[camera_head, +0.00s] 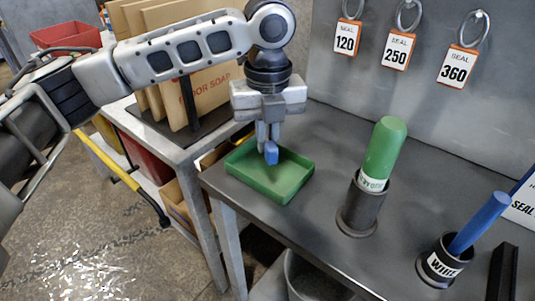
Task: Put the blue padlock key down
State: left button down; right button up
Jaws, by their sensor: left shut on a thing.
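My left gripper (268,138) comes in from the left and points straight down over the green tray (291,189). It is shut on the blue padlock key (271,153), of which a small blue block shows below the fingertips. The key appears to hang inside the outline of the tray; whether it touches the tray floor I cannot tell. The tray is shallow, looks otherwise empty, and sits at the left end of the grey bench (330,146). My right gripper is not in view.
A green-handled tool stands in a dark holder (358,212) right of the tray. A blue-handled one leans in another holder (437,265). Tags 120 (345,39), 250 (398,51) and 360 (457,67) hang on the back panel. Cardboard sheets (203,88) stand at left.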

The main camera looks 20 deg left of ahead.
aim_at(267, 142)
pick_arm(q)
jog(key=w+f, duration=0.2)
jog(key=f, duration=0.1)
jog(key=shift+w+a+f, duration=0.15)
jog(key=shift+w+a, duration=0.15)
jog(key=shift+a, duration=0.1)
notch_tip(267, 142, down, 4)
jog(key=shift+w+a+r, duration=0.1)
jog(key=shift+w+r, duration=0.05)
jog(key=shift+r, duration=0.1)
jog(key=c, duration=1.6)
grip_release()
jog(key=shift+o, duration=0.2)
notch_tip(267, 142, up, 12)
jog(key=shift+p, duration=0.3)
